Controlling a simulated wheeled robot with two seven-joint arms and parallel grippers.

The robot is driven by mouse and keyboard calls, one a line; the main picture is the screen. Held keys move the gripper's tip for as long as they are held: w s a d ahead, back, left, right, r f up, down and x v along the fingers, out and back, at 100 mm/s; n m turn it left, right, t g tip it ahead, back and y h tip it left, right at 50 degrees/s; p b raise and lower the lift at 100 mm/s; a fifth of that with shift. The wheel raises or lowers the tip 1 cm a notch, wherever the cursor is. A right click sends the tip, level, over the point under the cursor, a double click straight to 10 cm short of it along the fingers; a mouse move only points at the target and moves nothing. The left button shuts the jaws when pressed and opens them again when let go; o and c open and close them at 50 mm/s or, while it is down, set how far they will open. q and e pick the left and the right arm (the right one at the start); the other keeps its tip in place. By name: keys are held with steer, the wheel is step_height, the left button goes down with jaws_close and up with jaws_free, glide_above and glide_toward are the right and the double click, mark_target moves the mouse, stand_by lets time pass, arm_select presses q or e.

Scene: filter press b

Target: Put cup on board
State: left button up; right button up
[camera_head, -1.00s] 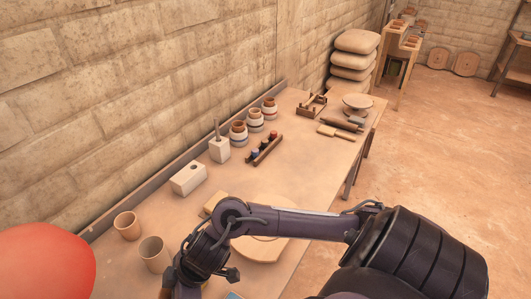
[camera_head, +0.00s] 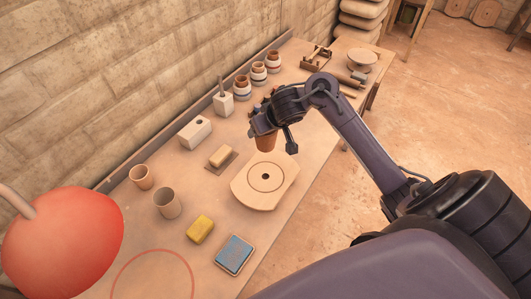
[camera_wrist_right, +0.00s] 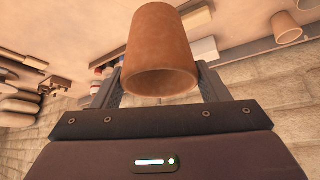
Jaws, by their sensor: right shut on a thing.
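A brown clay cup (camera_wrist_right: 160,55) is between the fingers of my right gripper (camera_wrist_right: 160,85), which is shut on it. In the head view the cup (camera_head: 266,142) hangs below my right gripper (camera_head: 264,128), just behind the far edge of the board. The board (camera_head: 252,194) is pale, with a ring and a dark centre hole, and lies flat on the table with nothing on it. Two more cups stand at the left, a brown one (camera_head: 141,177) and a greyer one (camera_head: 167,204). My left gripper is not in view.
A yellow sponge (camera_head: 200,229) and a blue-topped pad (camera_head: 234,255) lie in front of the board. A small tan block (camera_head: 221,156) and a white block with a hole (camera_head: 195,132) are behind it. A red rounded shape (camera_head: 65,245) covers the lower left.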

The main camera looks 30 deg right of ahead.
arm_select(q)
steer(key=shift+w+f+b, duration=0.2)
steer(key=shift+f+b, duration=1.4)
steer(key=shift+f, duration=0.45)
arm_select(e)
steer(key=shift+f, duration=8.1)
steer(key=shift+f, duration=0.1)
steer(key=o, duration=1.1)
steer(key=shift+c, duration=0.2)
steer(key=shift+r, duration=0.2)
arm_select(q)
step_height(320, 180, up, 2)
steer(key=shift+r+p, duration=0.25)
steer(key=shift+p, duration=1)
arm_select(e)
steer(key=v, duration=1.1)
steer(key=shift+s+r, duration=0.25)
steer(key=shift+r, duration=0.1)
